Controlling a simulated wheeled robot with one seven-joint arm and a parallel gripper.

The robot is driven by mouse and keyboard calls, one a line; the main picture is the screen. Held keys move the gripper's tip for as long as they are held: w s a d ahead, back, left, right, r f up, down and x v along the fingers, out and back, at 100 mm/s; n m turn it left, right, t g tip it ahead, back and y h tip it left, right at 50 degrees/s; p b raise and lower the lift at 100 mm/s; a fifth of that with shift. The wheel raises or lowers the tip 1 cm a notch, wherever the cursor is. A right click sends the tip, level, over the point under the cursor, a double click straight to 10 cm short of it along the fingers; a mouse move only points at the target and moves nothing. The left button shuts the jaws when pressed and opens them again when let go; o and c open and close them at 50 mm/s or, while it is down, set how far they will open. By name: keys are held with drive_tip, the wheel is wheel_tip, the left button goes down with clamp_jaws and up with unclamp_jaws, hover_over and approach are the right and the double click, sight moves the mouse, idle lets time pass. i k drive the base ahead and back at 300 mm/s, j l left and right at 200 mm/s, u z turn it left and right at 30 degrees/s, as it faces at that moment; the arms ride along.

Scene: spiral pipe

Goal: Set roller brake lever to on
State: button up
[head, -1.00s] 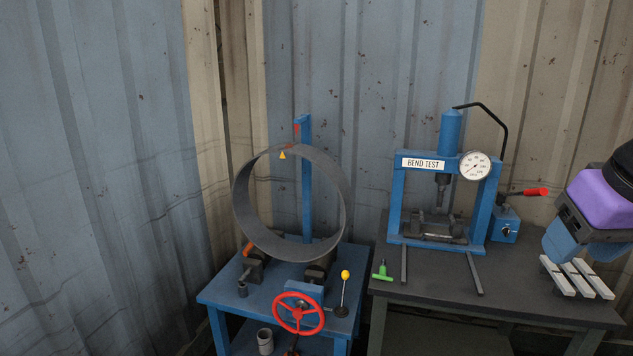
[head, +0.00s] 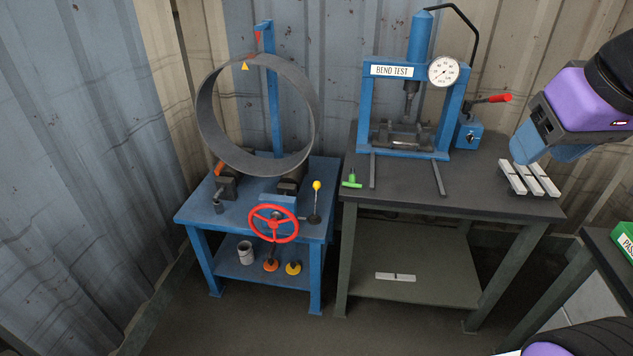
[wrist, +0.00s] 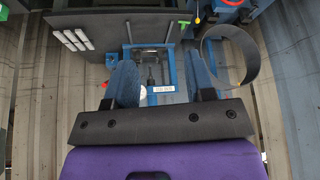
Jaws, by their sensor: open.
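The roller stand is a blue table (head: 185,218) carrying a large grey ring (head: 207,125) upright on rollers. A black lever with a yellow knob (head: 316,200) stands upright at the table's right side. I cannot tell for sure which one is the brake lever, and no on/off marking is readable. My gripper (head: 524,150) is at the upper right, far from both levers. In the wrist view my gripper (wrist: 163,82) shows two blue fingers apart with nothing between them; the ring (wrist: 246,60) shows at upper right.
A red handwheel (head: 273,223) is at the blue table's front. The dark bench (head: 470,190) at right holds a blue bend-test press (head: 455,110), a green-handled tool (head: 351,180) and white strips (head: 530,180). Floor in front is clear. A green box (head: 624,240) is at the right edge.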

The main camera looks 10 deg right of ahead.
sight(316, 185)
drive_tip(key=i+j, duration=0.25)
drive_tip(key=i, duration=0.25)
drive_tip(key=i+j, duration=0.2)
drive_tip(key=i, duration=0.3)
drive_tip(key=u, duration=0.05)
